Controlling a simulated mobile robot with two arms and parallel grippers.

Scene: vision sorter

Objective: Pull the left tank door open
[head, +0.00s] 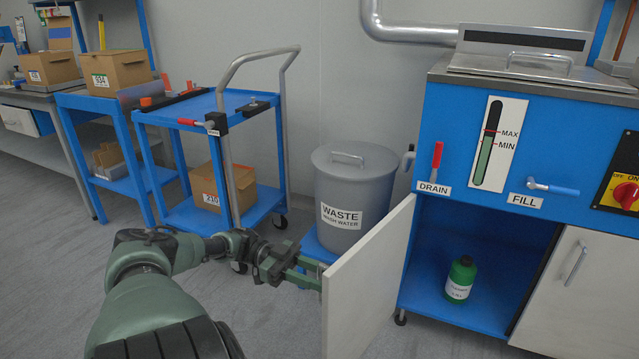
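The left tank door (365,285) is a pale panel under the blue tank cabinet (460,130). It stands wide open, swung out toward me, and its inner face shows. Its outer face and any handle there are hidden. My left gripper (312,273) is at the left, outer side of the door, near its free edge. Its fingertips run up to or behind the panel edge, so I cannot tell whether they hold anything. My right gripper is out of view.
A green bottle (460,278) stands inside the open compartment. The right door (575,295) is closed. A grey waste bin (350,195) stands behind the left door, and a blue cart (205,105) is further left. Grey floor is free around my arm.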

